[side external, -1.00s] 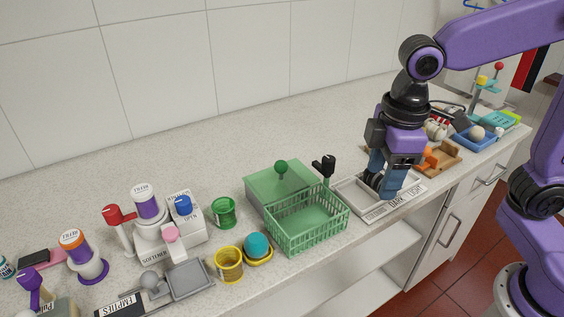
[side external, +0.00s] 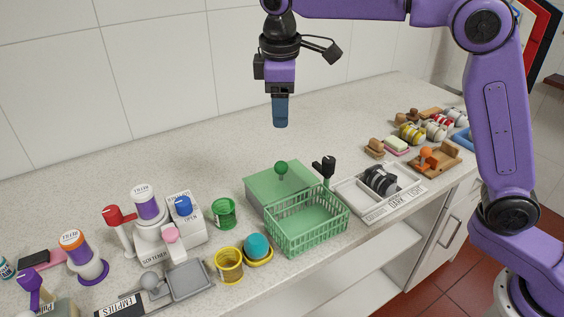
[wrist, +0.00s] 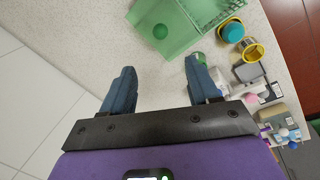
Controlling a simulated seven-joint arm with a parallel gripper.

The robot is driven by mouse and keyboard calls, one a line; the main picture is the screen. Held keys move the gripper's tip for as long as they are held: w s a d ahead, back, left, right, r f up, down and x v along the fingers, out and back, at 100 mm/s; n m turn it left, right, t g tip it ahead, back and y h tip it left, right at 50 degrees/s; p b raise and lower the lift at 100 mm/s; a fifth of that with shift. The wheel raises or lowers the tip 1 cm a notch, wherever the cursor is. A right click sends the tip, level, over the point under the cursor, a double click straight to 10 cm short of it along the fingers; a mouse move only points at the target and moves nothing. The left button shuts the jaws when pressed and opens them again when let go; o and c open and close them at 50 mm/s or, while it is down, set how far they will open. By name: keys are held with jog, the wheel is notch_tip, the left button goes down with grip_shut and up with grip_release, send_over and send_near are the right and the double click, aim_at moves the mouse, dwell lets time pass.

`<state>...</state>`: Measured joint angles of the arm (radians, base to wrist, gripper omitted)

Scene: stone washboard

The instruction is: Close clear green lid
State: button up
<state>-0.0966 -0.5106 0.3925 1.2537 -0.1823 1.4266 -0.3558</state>
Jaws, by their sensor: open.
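A black-topped green post stands at the basket's back right corner. In the wrist view the lid (wrist: 178,22) and its knob (wrist: 160,31) show at the top, ahead of the fingers. My gripper (side external: 280,124) is high above the counter, over and behind the lid, pointing down. It also shows in the wrist view (wrist: 158,75), with its two blue fingers apart and nothing between them.
Right of the basket is a white sorting tray (side external: 365,200) with dark rolled items. A green cup (side external: 223,212), a yellow cup (side external: 229,264) and a teal ball (side external: 257,246) are to the left, near the softener stand (side external: 170,235). The counter behind the lid is clear.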

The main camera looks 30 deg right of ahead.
aim_at(282, 164)
jog(key=w+f, duration=0.1)
jog(key=f, duration=0.4)
jog(key=d+f, duration=0.1)
jog(key=f, duration=0.5)
jog(key=w+f, duration=0.1)
jog(key=f, duration=0.4)
jog(key=shift+w+d+f, duration=0.25)
jog(key=shift+w+d, duration=0.05)
jog(key=shift+d, duration=0.1)
jog(key=shift+s, duration=0.1)
grip_shut()
